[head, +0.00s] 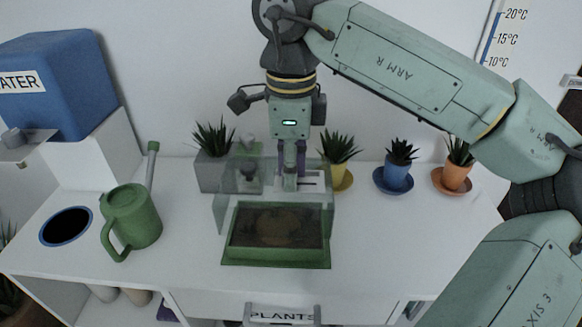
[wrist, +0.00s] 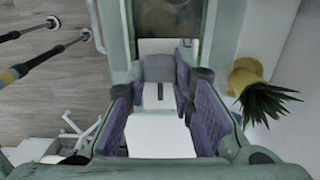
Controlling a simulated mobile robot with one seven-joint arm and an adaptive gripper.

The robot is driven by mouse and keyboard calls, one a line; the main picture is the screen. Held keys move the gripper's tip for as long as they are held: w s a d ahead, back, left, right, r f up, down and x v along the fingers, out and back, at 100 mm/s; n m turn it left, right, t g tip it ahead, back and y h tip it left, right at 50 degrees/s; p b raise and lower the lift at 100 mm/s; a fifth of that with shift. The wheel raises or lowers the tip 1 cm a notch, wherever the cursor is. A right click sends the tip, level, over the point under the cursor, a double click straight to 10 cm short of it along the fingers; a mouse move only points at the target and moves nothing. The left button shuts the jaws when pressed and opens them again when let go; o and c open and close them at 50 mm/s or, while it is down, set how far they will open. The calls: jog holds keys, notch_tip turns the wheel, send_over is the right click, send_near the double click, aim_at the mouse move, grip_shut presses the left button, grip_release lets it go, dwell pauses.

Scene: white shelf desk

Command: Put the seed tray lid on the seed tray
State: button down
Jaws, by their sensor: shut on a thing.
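The seed tray (head: 275,261) is a green rectangular tray of dark soil on the white desk. The seed tray lid (head: 232,181) is a clear, greyish box-shaped cover in the head view. It shows just behind and partly over the tray, and I cannot tell whether its edges touch the tray or the desk. My gripper (head: 293,178) points down from above and is shut on the lid, at its top. In the wrist view my gripper's purple-padded fingers (wrist: 160,82) stand either side of a grey piece; the tray's soil shows at the top edge.
Potted succulents stand along the wall: grey pot (head: 213,172), yellow pot (head: 337,172), blue pot (head: 396,177) and orange pot (head: 455,175). A green watering can (head: 133,220) and a round desk hole (head: 66,226) are at left. The desk right of the tray is clear.

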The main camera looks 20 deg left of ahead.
jog(key=shift+f, duration=0.15)
jog(key=shift+f+b, duration=2.55)
jog(key=shift+f, duration=0.75)
jog(key=c, duration=1.3)
grip_release()
jog(key=shift+r, duration=0.1)
notch_tip(320, 180, up, 12)
jog(key=shift+f, duration=0.1)
